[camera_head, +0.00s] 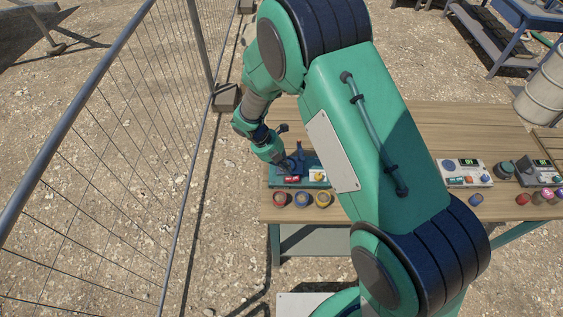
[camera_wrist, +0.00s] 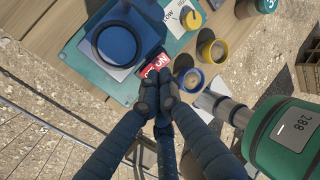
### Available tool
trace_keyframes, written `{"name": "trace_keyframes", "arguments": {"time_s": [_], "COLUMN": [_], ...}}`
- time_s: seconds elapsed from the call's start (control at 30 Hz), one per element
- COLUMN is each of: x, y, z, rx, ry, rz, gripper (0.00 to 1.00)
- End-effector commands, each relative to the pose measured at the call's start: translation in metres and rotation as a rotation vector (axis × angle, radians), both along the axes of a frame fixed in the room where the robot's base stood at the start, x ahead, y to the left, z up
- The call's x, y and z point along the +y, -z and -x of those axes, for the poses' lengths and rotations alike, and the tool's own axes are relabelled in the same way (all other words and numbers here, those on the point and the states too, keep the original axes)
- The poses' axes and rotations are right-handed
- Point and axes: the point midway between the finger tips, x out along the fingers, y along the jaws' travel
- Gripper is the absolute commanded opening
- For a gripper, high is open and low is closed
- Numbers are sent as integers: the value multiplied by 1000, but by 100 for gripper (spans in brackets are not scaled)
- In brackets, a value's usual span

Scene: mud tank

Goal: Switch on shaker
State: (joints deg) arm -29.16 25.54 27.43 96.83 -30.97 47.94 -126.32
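The shaker is a teal base plate (camera_wrist: 108,88) with a blue round holder (camera_wrist: 118,45) on it. It also shows on the wooden table in the head view, with its teal base (camera_head: 318,182) partly hidden by my arm. A red switch (camera_wrist: 154,65) with white lettering sits at the plate's edge, its near part covered by my fingertips. In the head view the red switch (camera_head: 291,179) lies just below my gripper (camera_head: 286,167). My gripper (camera_wrist: 158,92) has its dark fingers together, with nothing seen between them. The tips are at the switch; I cannot tell whether they touch it.
A yellow knob (camera_wrist: 191,18) sits on a white panel beside the holder. Red (camera_head: 279,198), blue (camera_head: 301,199) and yellow (camera_head: 323,199) rimmed cups stand in front of the shaker. Other devices (camera_head: 465,172) stand at the right. A wire fence (camera_head: 120,130) runs along the left.

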Motion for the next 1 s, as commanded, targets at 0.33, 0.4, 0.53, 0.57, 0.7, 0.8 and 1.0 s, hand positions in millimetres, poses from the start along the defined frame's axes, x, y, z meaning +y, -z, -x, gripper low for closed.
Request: {"name": "trace_keyframes", "arguments": {"time_s": [0.33,0.4,0.53,0.57,0.7,0.8,1.0], "x": [-18,-20,-21,-21,-21,-21,-23], "y": [37,40,43,43,43,43,43], "z": [0,0,0,0,0,0,0], "rx": [0,0,0,0,0,0,0], "ry": [1,1,1,1,1,1,2], "rz": [0,-1,0,0,0,0,-10], "gripper": [0,0,0,0,0,0,0]}}
